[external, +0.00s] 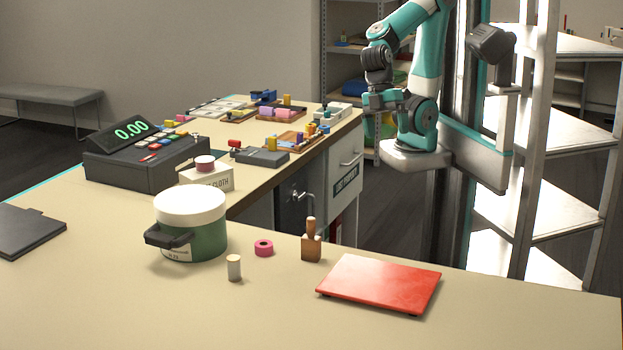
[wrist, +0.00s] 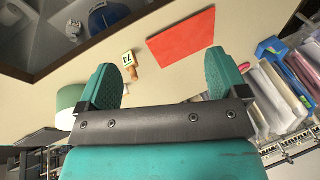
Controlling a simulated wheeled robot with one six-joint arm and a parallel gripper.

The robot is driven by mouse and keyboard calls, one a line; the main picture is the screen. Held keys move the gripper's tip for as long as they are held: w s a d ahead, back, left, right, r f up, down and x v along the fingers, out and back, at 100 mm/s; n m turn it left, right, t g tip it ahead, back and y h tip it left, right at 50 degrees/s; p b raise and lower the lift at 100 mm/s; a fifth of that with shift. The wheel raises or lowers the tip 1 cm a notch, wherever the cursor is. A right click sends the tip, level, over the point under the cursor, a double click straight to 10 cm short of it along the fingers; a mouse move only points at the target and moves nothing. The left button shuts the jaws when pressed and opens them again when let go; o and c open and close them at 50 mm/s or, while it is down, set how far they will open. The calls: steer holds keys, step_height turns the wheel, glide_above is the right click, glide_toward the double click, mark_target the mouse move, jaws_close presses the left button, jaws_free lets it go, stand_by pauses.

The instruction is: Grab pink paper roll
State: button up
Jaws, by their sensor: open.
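The pink paper roll (external: 263,248) is a short ring with a dark hole, lying flat on the beige counter (external: 150,310). It sits between the green pot and the wooden-handled stamp in the external view. I cannot make it out in the wrist view; the left finger may hide it. My gripper (wrist: 165,78) is open, with two teal fingers wide apart and nothing between them. In the external view my arm is at the back right, well away from the roll, and the fingers are hard to make out there.
Near the roll stand a green pot (external: 190,230) with a white lid, a small pale cylinder (external: 234,268), a stamp (external: 311,243) and a red flat plate (external: 380,285). A box (external: 208,180) carries another pinkish roll. A cash register (external: 145,160) stands behind.

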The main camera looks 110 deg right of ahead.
steer(key=shift+c, duration=1.3)
steer(key=n+h+b, duration=0.4)
steer(key=n+b, duration=0.1)
steer(key=n, duration=0.6)
glide_above(264, 244)
step_height(264, 244, down, 9)
step_height(264, 244, down, 12)
steer(key=p, duration=0.2)
steer(key=shift+r+p, duration=0.25)
steer(key=shift+p, duration=0.05)
steer(key=shift+f+p, duration=1.15)
steer(key=shift+f, duration=1.6)
steer(key=c, duration=1)
